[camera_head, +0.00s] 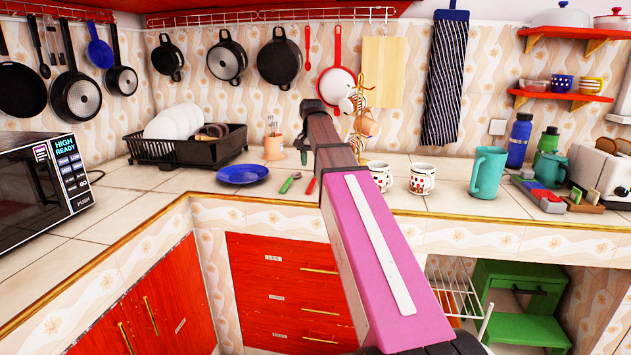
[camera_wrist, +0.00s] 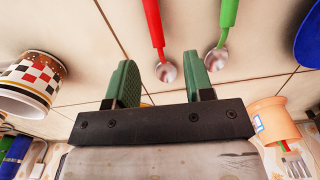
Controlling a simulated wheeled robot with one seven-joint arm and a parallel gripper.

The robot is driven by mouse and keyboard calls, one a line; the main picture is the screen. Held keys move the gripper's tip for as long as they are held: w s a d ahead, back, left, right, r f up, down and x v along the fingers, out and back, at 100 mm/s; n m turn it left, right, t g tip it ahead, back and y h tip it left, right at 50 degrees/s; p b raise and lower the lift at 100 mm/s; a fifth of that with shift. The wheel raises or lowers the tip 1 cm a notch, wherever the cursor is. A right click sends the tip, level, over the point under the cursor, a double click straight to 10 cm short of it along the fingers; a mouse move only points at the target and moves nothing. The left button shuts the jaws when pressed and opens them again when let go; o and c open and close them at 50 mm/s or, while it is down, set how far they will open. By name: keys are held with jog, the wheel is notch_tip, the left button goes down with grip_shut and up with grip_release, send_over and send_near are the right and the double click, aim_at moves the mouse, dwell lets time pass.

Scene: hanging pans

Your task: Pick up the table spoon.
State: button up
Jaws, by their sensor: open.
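Two spoons lie on the tiled counter: one with a green handle (camera_head: 288,184) and one with a red handle (camera_head: 311,186). I cannot tell which is the table spoon. In the wrist view, the red-handled spoon (camera_wrist: 154,24) has its metal bowl in line with the gap between my fingers. The green-handled spoon (camera_wrist: 227,18) has its bowl beyond the right finger. My gripper (camera_wrist: 161,82) is open with green fingers and nothing between them. In the head view my gripper (camera_head: 303,146) is partly hidden by my arm, above the counter behind the spoons.
A blue plate (camera_head: 242,174) lies left of the spoons. A utensil pot (camera_head: 273,149) stands behind, beside a black dish rack (camera_head: 186,151). Two patterned mugs, the nearer one (camera_head: 422,180) right of my arm, stand on the counter. Pans hang on the wall. The front counter is clear.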

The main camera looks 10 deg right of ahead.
aim_at(314, 180)
jog(key=f, duration=0.7)
jog(key=shift+d+f, duration=0.1)
jog(key=shift+d, duration=0.1)
grip_shut()
